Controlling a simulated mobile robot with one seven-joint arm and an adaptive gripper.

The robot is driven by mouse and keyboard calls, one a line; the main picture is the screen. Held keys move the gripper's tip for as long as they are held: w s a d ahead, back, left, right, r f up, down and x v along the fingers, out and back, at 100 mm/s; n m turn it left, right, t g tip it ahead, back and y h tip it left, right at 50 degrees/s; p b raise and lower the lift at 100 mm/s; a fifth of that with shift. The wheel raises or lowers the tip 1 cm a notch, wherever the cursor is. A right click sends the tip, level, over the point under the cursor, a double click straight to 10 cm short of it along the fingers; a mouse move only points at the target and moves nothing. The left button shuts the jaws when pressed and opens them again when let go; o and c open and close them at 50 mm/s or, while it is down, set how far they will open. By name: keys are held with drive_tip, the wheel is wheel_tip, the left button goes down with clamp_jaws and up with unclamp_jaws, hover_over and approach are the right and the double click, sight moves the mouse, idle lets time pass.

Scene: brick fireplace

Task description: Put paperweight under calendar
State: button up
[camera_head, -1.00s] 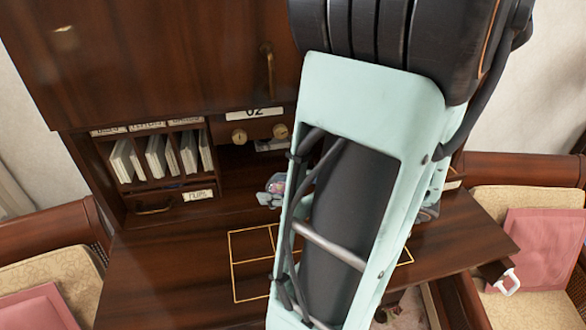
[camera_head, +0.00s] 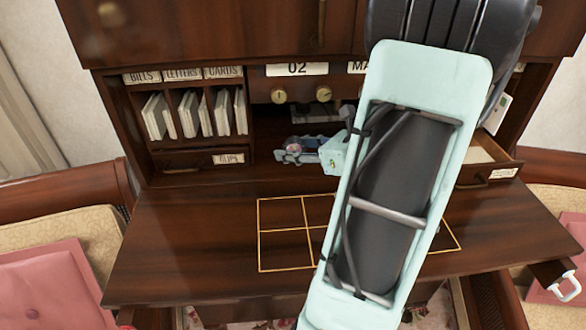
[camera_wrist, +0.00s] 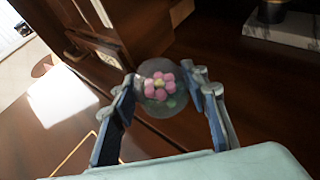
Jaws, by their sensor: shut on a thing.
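The paperweight is a clear ball with a pink flower inside (camera_wrist: 160,88). My gripper (camera_wrist: 163,95) is shut on it, one finger on each side. In the head view the paperweight (camera_head: 294,146) and my gripper (camera_head: 297,151) show in front of the open recess of the desk, left of my arm. The calendar (camera_head: 297,69) is the desk panel with a "02" card, a second card starting "MA", and round brass knobs. The recess lies below it, and the gripper is lower than the panel. My arm hides the calendar's right part.
Left of the recess are letter slots (camera_head: 194,112) above a closed drawer (camera_head: 203,161). A small drawer (camera_head: 487,172) stands open at right. A grey block (camera_head: 318,113) sits in the recess. The desktop (camera_head: 200,235), with gold-lined squares, looks clear where visible.

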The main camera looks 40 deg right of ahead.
sight(293, 168)
drive_tip(key=shift+w+d+f, duration=0.1)
drive_tip(key=shift+w+f, duration=0.2)
drive_tip(key=shift+f, duration=0.05)
drive_tip(key=shift+w+f+b, duration=0.15)
drive_tip(key=shift+f+b, duration=0.65)
drive_tip(key=shift+f, duration=0.1)
drive_tip(key=shift+w+f+b, duration=0.1)
drive_tip(key=shift+f+b, duration=0.7)
drive_tip(key=shift+f, duration=0.05)
drive_tip(key=shift+f, duration=0.1)
drive_tip(key=shift+f, duration=0.15)
drive_tip(key=o, duration=1.4)
drive_tip(key=shift+r, duration=0.2)
